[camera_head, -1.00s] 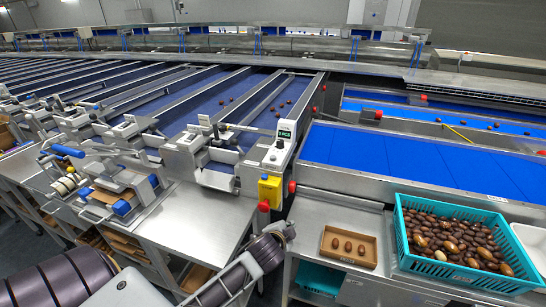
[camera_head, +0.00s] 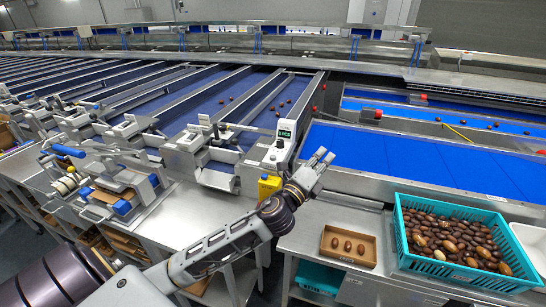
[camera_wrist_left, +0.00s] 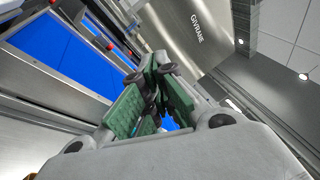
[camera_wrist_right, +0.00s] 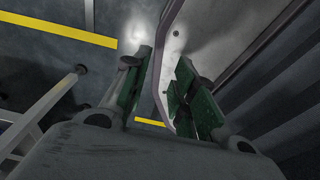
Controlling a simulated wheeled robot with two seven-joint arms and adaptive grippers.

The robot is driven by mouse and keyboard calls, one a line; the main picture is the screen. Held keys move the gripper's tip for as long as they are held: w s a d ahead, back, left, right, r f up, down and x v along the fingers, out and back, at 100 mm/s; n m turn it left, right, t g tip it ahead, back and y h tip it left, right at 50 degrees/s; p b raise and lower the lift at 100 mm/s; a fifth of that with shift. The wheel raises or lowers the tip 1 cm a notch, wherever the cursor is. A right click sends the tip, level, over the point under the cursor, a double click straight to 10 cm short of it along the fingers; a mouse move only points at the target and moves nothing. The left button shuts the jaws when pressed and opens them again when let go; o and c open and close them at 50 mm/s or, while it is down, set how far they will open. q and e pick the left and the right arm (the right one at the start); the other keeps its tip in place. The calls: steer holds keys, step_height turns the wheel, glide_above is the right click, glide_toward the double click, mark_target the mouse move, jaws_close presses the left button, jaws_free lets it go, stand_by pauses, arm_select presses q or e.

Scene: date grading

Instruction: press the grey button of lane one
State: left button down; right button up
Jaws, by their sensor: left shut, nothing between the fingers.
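The lane-end control post (camera_head: 279,150) stands at the end of the nearest lane, with a small lit display (camera_head: 285,134) reading about "1 PCS". A small dark round spot shows below the display; I cannot tell whether it is the grey button. My left gripper (camera_head: 321,157) is just right of the post and a little lower, apart from it in the picture. Its fingers are shut and empty; the left wrist view shows the green-padded fingers (camera_wrist_left: 158,85) together. My right gripper (camera_wrist_right: 165,80) shows only in the right wrist view, its fingers apart and nothing between them.
A yellow box (camera_head: 267,187) sits below the post, partly behind my left arm. A small tray with three dates (camera_head: 331,254) and a teal crate of dates (camera_head: 480,272) stand on the steel table at right. Blue belts (camera_head: 400,160) run behind. Several lanes extend left.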

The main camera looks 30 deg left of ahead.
arm_select(q)
steer(key=d+r+m+g+h, duration=0.35)
steer(key=m+h, duration=0.35)
steer(key=m, duration=0.5)
steer(key=d+r+m+g+h, duration=0.35)
steer(key=d+m+h, duration=0.2)
steer(key=m, duration=0.65)
steer(key=w+a+f+m+g+y, duration=0.4)
steer(key=a+f+m+y, duration=0.2)
steer(key=a+m, duration=0.65)
steer(key=a+r+m+y, duration=0.1)
steer(key=a+y, duration=0.3)
steer(key=a, duration=0.5)
steer(key=w+a+r+m+y, duration=0.1)
steer(key=a+m+y, duration=0.2)
steer(key=a, duration=0.6)
steer(key=shift+w+r+y, duration=0.15)
steer(key=shift+w+y, duration=0.15)
steer(key=shift+y, duration=0.35)
arm_select(e)
steer(key=shift+a, duration=0.2)
